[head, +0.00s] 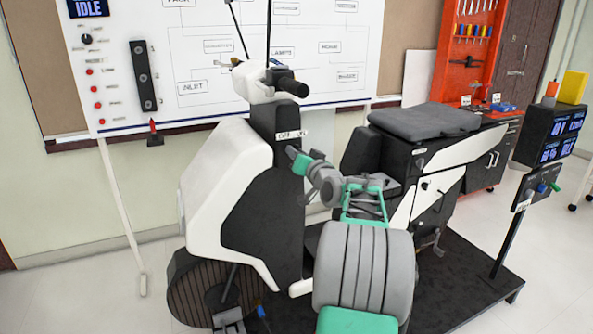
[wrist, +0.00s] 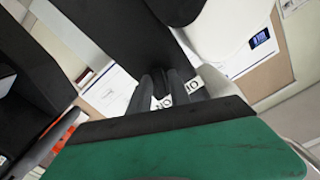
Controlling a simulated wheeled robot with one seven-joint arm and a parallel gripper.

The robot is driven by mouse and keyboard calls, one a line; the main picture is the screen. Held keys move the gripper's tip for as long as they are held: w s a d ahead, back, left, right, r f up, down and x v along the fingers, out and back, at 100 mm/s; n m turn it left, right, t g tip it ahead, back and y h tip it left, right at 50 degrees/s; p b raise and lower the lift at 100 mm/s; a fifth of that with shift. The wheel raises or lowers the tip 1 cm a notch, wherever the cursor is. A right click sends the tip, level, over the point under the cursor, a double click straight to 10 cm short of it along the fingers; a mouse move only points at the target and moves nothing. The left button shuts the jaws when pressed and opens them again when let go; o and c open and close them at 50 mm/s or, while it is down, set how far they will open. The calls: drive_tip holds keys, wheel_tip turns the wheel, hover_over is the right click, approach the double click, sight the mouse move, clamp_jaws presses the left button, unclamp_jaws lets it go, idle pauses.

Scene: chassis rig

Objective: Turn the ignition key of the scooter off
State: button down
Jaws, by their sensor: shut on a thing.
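The scooter (head: 228,195), white and black, stands upright on a dark platform. On its dark front column, below the handlebar, is a white label strip (head: 291,134) reading OFF and ON. My gripper (head: 291,152) reaches the column just below this strip, with its fingertips against that area. In the wrist view my gripper (wrist: 168,78) has its two dark fingers close together, with white label pieces (wrist: 192,86) beside and between them. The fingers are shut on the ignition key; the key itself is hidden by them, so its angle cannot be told.
The black handlebar grip (head: 291,88) juts out above my gripper. The scooter's seat (head: 425,121) is to the right of my arm. A whiteboard (head: 220,25) stands behind, and a post with a small control panel (head: 537,188) stands at the right.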

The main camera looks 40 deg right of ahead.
drive_tip(key=n+b, duration=0.5)
drive_tip(key=b, duration=0.1)
drive_tip(key=shift+f, duration=0.1)
drive_tip(key=shift+b, duration=0.35)
drive_tip(key=c, duration=1.4)
unclamp_jaws()
drive_tip(key=shift+c, duration=0.2)
